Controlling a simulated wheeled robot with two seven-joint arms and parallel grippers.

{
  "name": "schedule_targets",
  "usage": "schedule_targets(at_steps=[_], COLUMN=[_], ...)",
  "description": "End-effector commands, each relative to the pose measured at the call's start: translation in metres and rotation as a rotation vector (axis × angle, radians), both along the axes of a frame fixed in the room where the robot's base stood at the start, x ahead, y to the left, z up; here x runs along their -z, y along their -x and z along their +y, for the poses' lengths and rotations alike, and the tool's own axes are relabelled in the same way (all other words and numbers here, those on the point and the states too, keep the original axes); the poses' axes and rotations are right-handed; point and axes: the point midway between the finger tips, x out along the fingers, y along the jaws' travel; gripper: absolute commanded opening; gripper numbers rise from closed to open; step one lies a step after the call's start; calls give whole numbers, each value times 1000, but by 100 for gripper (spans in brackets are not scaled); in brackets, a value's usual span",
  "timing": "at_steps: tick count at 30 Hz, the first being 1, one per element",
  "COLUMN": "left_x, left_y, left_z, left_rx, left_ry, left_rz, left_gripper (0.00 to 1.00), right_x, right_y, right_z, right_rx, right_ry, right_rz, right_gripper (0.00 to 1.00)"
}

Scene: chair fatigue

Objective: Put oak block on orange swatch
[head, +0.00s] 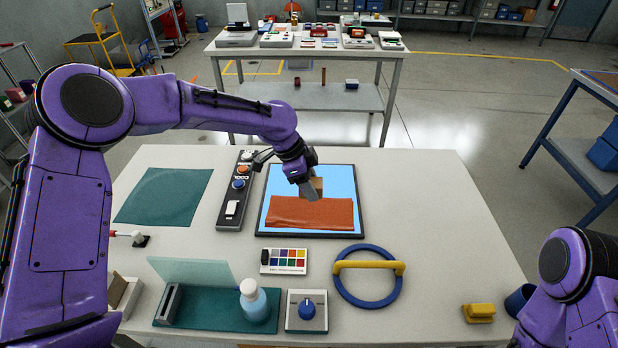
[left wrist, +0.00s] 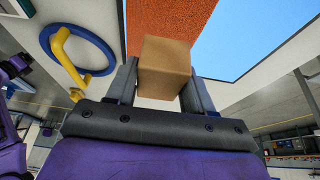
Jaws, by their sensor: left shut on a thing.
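The oak block (left wrist: 164,67) is a tan cube held between the fingers of my left gripper (left wrist: 160,88) in the left wrist view. In the head view my left gripper (head: 310,190) is over the far edge of the orange swatch, and the block (head: 317,185) shows partly behind a finger. The orange swatch (head: 310,215) lies on the near part of a light-blue panel with a dark frame (head: 340,176). It also shows beyond the block in the left wrist view (left wrist: 165,16). I cannot tell whether the block touches the swatch.
A grey control strip (head: 232,205) with buttons is left of the panel. The table's right side (head: 430,200) is clear.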

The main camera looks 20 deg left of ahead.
Motion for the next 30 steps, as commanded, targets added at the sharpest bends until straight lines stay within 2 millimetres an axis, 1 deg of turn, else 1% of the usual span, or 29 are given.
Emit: schedule_targets(at_steps=[8, 14, 16, 24, 30], left_x=[0, -2, 8, 40, 57], left_y=[0, 0, 0, 0, 0], left_z=[0, 1, 1, 1, 1], left_rx=[8, 5, 6, 6, 7], left_ry=[-2, 8, 8, 6, 6], left_rz=[-2, -2, -3, -3, -4], left_gripper=[21, 21, 21, 21, 21], right_x=[0, -9, -1, 16, 25], right_y=[0, 0, 0, 0, 0], right_z=[0, 0, 0, 0, 0], right_rx=[0, 0, 0, 0, 0], right_ry=[0, 0, 0, 0, 0], right_rz=[0, 0, 0, 0, 0], right_gripper=[47, 47, 47, 47, 47])
